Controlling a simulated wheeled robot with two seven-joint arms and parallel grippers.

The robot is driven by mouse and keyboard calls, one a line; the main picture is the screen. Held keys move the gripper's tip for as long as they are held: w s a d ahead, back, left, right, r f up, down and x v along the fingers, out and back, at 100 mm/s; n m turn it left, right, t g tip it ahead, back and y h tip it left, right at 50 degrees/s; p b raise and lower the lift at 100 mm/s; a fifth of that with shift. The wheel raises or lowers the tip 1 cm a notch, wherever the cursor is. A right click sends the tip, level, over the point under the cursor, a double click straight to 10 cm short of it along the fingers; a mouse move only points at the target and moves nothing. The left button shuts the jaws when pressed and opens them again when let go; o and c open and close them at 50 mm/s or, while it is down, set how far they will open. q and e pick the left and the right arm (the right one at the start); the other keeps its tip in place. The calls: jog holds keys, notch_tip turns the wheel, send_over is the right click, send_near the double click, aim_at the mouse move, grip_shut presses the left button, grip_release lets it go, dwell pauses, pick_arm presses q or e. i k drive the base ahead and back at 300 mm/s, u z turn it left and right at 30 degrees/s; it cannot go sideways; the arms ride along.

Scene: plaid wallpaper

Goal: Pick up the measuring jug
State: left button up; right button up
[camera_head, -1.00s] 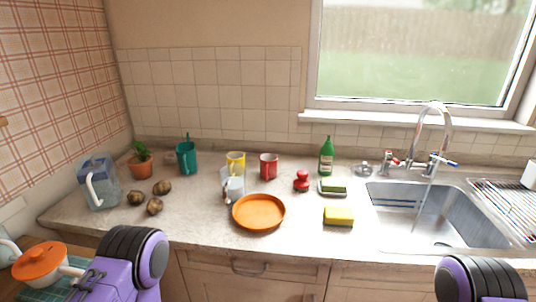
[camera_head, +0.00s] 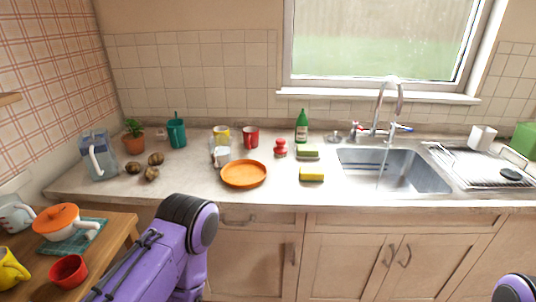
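A small clear jug-like vessel (camera_head: 221,156) stands on the counter just behind the orange plate (camera_head: 244,174), in front of the yellow mug (camera_head: 222,134). It looks like the measuring jug, but it is too small to be sure. A larger clear pitcher (camera_head: 97,157) with a white handle stands at the counter's left end. My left arm comes up at lower centre-left, in front of the counter, and its gripper is not visible. Only a piece of my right arm shows at the bottom right corner; its gripper is out of view.
A red mug (camera_head: 251,137), green bottle (camera_head: 301,127), teal pot (camera_head: 177,131), plant (camera_head: 134,136) and several potatoes stand around. The sink (camera_head: 393,170) is at right.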

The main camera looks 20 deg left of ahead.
aim_at(219, 154)
jog(key=z, duration=0.6)
jog(key=i, duration=1.05)
jog(key=u, duration=1.05)
